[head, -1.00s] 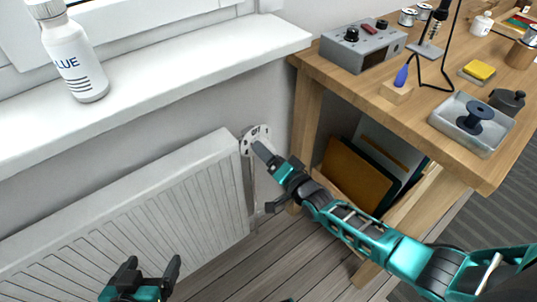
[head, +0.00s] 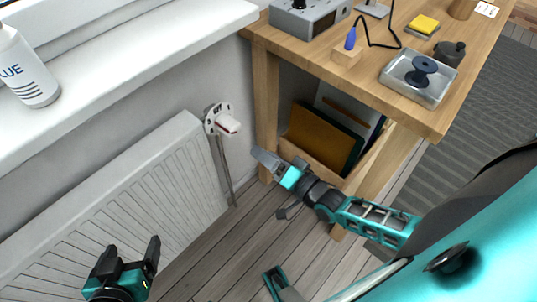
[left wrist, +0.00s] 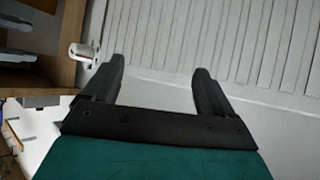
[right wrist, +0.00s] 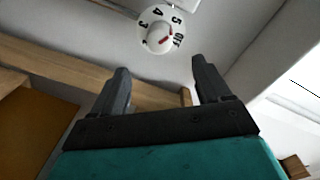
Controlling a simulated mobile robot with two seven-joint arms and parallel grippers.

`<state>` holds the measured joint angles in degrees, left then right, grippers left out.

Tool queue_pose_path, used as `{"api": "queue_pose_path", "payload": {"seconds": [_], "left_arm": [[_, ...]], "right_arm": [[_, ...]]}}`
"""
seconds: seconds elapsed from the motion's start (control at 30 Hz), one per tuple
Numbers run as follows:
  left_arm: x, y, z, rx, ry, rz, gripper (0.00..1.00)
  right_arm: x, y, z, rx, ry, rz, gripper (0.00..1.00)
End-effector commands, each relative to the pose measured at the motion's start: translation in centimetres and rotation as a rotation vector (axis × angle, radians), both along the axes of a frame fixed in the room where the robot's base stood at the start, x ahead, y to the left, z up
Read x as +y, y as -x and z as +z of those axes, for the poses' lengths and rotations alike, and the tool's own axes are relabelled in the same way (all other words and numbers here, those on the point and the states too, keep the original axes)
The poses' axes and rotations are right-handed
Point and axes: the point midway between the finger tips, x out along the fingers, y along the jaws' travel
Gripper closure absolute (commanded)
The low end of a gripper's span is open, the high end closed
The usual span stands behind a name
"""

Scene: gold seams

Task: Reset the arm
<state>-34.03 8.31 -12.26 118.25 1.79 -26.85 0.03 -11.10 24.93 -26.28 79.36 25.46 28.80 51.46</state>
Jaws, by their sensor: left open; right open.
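My right gripper (head: 268,183) is open and empty in the head view, in front of the workbench's left leg. It is apart from the white radiator dial (head: 216,121), which has a red-marked knob sticking out. My left gripper (head: 131,246) is open and empty in front of the radiator. The left wrist view shows its two fingers (left wrist: 158,75) apart with nothing between them.
The white radiator (head: 120,205) runs along the wall below the sill (head: 130,70), where a white bottle (head: 30,75) stands. The wooden workbench (head: 330,80) holds a grey box, a metal tray (head: 428,92) and a yellow sponge (head: 423,24). Boards stand underneath. Floor (head: 215,245) between the grippers is clear.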

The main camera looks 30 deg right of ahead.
Motion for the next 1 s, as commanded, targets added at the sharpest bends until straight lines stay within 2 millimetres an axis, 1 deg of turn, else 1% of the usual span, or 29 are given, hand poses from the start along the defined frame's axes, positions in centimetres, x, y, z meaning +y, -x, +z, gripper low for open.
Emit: {"api": "queue_pose_path", "payload": {"seconds": [0.47, 0.57, 0.67, 0.7, 0.77, 0.8, 0.9, 1.0], "left_arm": [[0.1, 0.1, -0.4, 0.005, -0.003, 0.002, 0.14], [0.2, 0.1, 0.1, 0.005, -0.006, 0.001, 0.14], [0.4, 0.0, 1.5, -0.002, -0.010, 0.001, 0.14], [0.5, 0.0, 2.2, -0.006, -0.013, 0.003, 0.14], [0.8, 0.0, 3.1, -0.011, -0.018, 0.007, 0.14], [1.1, 0.0, 3.7, -0.015, -0.023, 0.012, 0.14], [2.0, 0.5, 4.1, -0.008, -0.041, 0.025, 0.14], [2.6, 1.2, 4.1, 0.006, -0.054, 0.031, 0.14]], "right_arm": [[0.0, 0.0, 0.0, 0.000, 0.000, 0.000, 0.23], [0.5, 0.4, 0.4, 0.006, 0.023, 0.004, 0.23], [2.2, 1.6, 1.5, 0.031, 0.129, 0.025, 0.23], [3.0, 2.4, 2.1, 0.044, 0.201, 0.037, 0.23], [4.0, 3.7, 3.2, 0.069, 0.331, 0.060, 0.23], [4.4, 4.6, 3.9, 0.085, 0.425, 0.076, 0.23], [4.6, 6.8, 5.4, 0.132, 0.659, 0.117, 0.23], [3.9, 8.6, 6.6, 0.182, 0.859, 0.154, 0.23]]}}
